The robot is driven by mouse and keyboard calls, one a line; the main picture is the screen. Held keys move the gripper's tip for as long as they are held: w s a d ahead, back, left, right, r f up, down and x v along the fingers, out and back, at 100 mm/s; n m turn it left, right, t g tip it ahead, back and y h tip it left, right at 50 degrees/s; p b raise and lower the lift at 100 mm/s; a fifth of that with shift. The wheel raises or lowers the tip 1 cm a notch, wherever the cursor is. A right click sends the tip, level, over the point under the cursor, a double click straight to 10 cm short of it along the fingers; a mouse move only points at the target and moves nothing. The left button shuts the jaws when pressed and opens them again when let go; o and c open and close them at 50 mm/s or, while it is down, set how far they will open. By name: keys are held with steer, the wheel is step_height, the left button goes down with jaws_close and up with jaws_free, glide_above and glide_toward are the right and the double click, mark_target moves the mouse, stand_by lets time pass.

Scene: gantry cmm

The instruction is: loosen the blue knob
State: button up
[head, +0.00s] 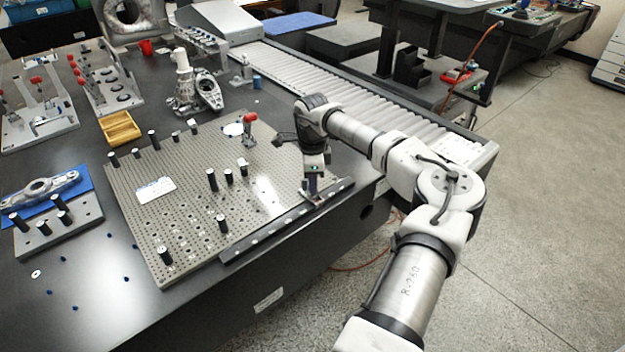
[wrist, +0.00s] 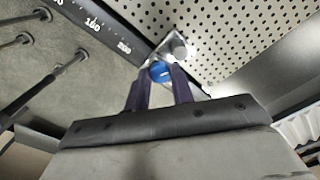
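The blue knob (wrist: 160,71) shows in the wrist view as a small round blue cap with a pale mark across it. It sits by a bright metal fitting (wrist: 178,48) at the edge of the perforated plate. The two dark fingers of my gripper (wrist: 161,76) stand apart, one on each side of the knob, with their tips at it. I cannot tell whether they touch it. In the head view my gripper (head: 313,194) points down at the plate's right edge, and the knob cannot be made out there.
The perforated plate (head: 190,215) carries several black posts and a red-handled clamp (head: 249,128). A dark rail with white numbers (wrist: 92,22) runs along the plate's edge. A roller conveyor (head: 330,90) lies behind my arm. Fixtures and an orange tray (head: 120,128) stand at left.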

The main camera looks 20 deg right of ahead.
steer(key=o, duration=0.4)
step_height(320, 180, up, 14)
steer(key=shift+f+b, duration=0.1)
steer(key=shift+b, duration=0.85)
